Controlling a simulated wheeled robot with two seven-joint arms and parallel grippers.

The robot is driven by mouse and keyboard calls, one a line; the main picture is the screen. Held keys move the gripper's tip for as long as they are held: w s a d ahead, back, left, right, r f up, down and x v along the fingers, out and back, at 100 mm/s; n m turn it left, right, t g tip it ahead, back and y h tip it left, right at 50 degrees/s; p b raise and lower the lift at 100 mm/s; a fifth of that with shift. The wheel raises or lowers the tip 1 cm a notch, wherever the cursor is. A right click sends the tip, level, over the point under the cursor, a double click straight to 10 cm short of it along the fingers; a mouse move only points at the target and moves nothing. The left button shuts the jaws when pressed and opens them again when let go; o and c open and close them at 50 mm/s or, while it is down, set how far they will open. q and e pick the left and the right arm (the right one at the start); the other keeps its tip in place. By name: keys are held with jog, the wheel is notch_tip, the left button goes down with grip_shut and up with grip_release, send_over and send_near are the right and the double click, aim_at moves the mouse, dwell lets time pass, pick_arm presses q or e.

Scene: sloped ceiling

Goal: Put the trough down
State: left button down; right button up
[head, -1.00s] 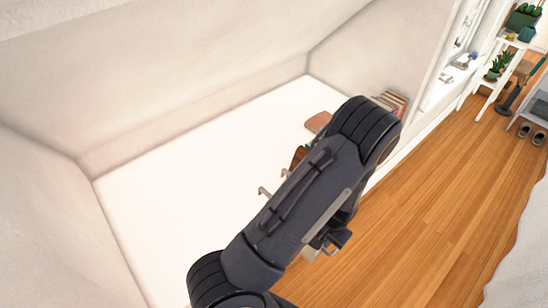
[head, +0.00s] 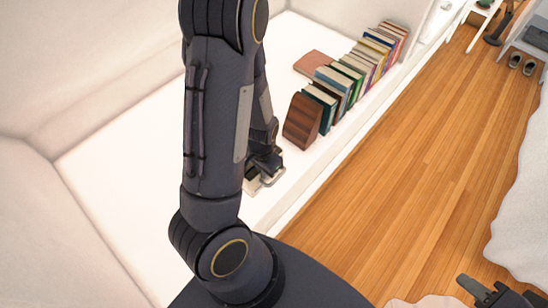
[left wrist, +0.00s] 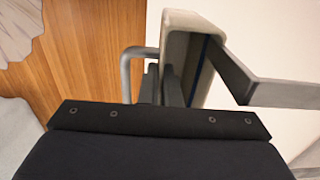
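The trough is a small beige body with a blue stripe inside and grey metal bars; it fills the upper middle of the left wrist view (left wrist: 178,60). In the head view only a pale bit of it (head: 252,186) shows below my left gripper (head: 265,165), over the white ledge (head: 110,185). The dark fingers of my left gripper (left wrist: 162,85) are close together against the trough, apparently shut on it. My left arm hides much of the trough. My right gripper (head: 490,294) is at the bottom right, partly cut off, apart from the trough; its opening is unclear.
A row of books (head: 345,80) stands on the ledge, with a brown wooden bookend (head: 303,120) at the near end, close to my left gripper. A reddish-brown book (head: 314,64) lies flat behind. The ledge left of my arm is clear. Wooden floor (head: 420,150) lies to the right.

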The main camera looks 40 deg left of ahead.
pick_arm(q)
jog(key=w, duration=0.1)
jog(key=w+a+f, duration=0.1)
jog(key=w+f, duration=0.1)
jog(key=w, duration=0.1)
jog(key=shift+a, duration=0.3)
jog(key=w+f, duration=0.2)
jog(key=w+a+f+b, duration=0.1)
jog(key=w+f, duration=0.1)
jog(key=f, duration=0.1)
jog(key=shift+a, duration=0.15)
jog(key=shift+w+a+f, duration=0.1)
jog(key=shift+w+f, duration=0.05)
jog(key=shift+f, duration=0.8)
jog(key=shift+w+f, duration=0.15)
jog(key=shift+f, duration=0.8)
jog(key=shift+f+b, duration=0.2)
jog(key=shift+b, duration=0.1)
jog(key=c, duration=1.6)
grip_release()
jog(key=shift+c, duration=0.2)
jog(key=shift+r, duration=0.1)
